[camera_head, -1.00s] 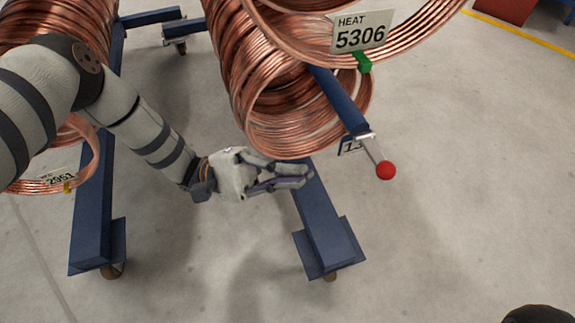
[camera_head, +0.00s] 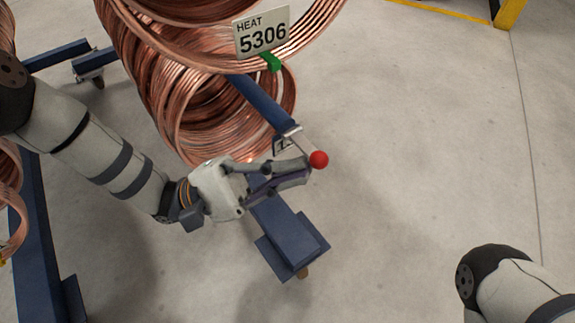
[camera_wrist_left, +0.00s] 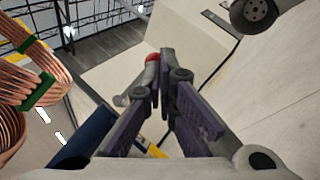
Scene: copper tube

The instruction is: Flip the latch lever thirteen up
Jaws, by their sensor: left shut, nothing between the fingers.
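The latch lever (camera_head: 304,145) is a short grey bar at the end of a blue rack arm, tipped with a red ball knob (camera_head: 318,159). It slants down and to the right. A number plate (camera_head: 281,144) beside it is mostly hidden by my fingers. My left gripper (camera_head: 306,170) is shut and empty, its fingertips just left of and below the knob. In the left wrist view, the red knob (camera_wrist_left: 152,58) shows just beyond the left gripper's fingertips (camera_wrist_left: 166,60), partly covered by them. I cannot tell whether they touch. My right gripper is out of view.
Copper coils (camera_head: 215,110) hang on the blue rack arm (camera_head: 262,102), with a "HEAT 5306" tag (camera_head: 262,32) and a green clip (camera_head: 270,61) above the lever. The blue rack foot (camera_head: 290,240) is below my left gripper. Floor (camera_head: 430,140) to the right is clear.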

